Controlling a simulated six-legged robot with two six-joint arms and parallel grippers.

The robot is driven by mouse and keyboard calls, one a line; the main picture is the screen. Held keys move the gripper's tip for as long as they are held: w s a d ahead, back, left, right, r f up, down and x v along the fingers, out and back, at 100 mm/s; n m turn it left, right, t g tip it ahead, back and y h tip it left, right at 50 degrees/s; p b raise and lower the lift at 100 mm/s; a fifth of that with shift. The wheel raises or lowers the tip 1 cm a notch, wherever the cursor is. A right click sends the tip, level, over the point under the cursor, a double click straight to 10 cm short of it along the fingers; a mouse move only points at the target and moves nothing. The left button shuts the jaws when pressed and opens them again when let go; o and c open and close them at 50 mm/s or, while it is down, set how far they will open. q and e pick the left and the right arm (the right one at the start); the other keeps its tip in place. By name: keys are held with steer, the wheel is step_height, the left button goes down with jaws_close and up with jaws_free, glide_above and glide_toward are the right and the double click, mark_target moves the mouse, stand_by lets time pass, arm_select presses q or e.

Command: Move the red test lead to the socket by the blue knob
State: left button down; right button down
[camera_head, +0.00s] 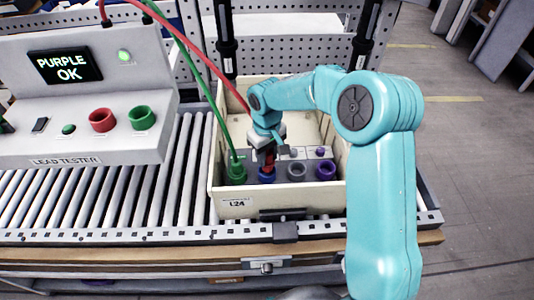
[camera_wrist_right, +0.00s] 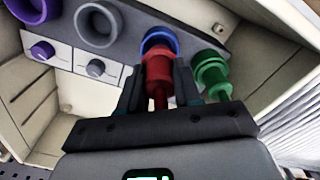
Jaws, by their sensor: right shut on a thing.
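My right gripper (camera_head: 268,158) is shut on the red test lead's plug (camera_wrist_right: 158,72), down inside the cream crate (camera_head: 240,205). The plug's front end is at the blue-ringed socket (camera_head: 267,176), overlapping its rim in the wrist view (camera_wrist_right: 160,39); I cannot tell how deep it sits. The red lead (camera_head: 205,58) runs from the tester to the gripper. A green plug (camera_wrist_right: 212,74) sits beside it in the end socket. The grey socket (camera_head: 297,171) and purple socket (camera_head: 326,169) are empty. The blue knob is not visible. My left gripper is out of view.
The lead tester (camera_head: 85,140) stands left of the crate; its screen (camera_head: 64,66) reads "PURPLE OK". A green lead (camera_head: 213,100) hangs across the crate's left side. The roller conveyor (camera_head: 110,205) lies under the crate. Grey (camera_wrist_right: 95,67) and purple (camera_wrist_right: 43,50) knobs show.

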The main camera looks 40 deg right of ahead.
mark_target(267, 162)
steer(key=shift+f+b, duration=0.45)
steer(key=shift+f, duration=0.25)
steer(key=shift+f+b, duration=0.9)
steer(key=shift+f, duration=0.15)
steer(key=c, duration=0.7)
jaws_free()
step_height(267, 162, up, 16)
steer(key=shift+r, duration=0.2)
